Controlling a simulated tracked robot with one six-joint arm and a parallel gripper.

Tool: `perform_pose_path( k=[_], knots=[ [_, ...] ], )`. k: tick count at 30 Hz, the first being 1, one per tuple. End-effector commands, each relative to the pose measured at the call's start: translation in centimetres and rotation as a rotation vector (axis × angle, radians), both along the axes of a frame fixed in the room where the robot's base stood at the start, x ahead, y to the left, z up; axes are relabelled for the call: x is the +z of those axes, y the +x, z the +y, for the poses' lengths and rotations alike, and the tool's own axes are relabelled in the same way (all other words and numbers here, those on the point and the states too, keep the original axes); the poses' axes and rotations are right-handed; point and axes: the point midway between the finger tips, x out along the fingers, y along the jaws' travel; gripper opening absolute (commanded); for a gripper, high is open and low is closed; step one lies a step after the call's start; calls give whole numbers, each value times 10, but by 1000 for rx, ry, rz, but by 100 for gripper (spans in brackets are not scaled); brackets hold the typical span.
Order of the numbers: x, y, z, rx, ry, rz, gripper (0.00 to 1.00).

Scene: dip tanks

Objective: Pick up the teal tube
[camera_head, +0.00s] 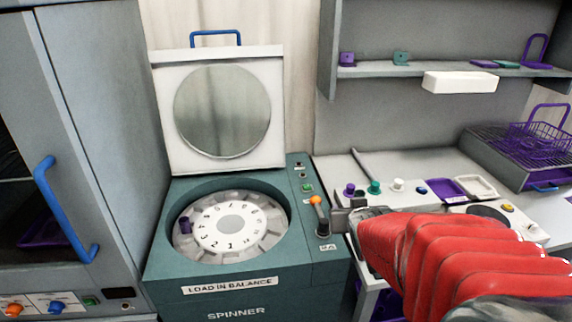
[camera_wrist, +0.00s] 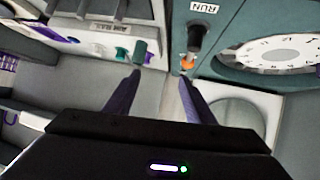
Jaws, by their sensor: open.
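A teal piece (camera_head: 374,187) stands on the counter right of the spinner, between a purple piece (camera_head: 350,190) and a white one (camera_head: 397,185). In the wrist view a dark teal cylinder (camera_wrist: 139,50) lies just beyond the left fingertip, with a smaller teal piece (camera_wrist: 121,53) beside it. I cannot tell for certain which is the teal tube. My gripper (camera_wrist: 158,78) is open, with nothing between its dark fingers. In the head view its end (camera_head: 346,217) is beside the orange-knobbed lever, at the spinner's right edge.
The orange-knobbed lever (camera_head: 317,202) stands close to my gripper. A purple tray (camera_head: 446,189) and a wire basket (camera_head: 540,140) lie farther right. A shelf (camera_head: 400,72) overhangs the counter.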

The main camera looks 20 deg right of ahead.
Motion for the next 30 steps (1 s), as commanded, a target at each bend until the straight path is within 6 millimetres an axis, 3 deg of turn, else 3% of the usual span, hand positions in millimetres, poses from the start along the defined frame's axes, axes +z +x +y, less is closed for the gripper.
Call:
perform_pose_path(
  k=[3,9,30],
  knots=[
    [-14,0,-33,-18,-3,-60,50],
    [-25,-2,-66,-23,2,-158,50],
    [-33,0,-82,-25,4,-191,50]
  ],
)
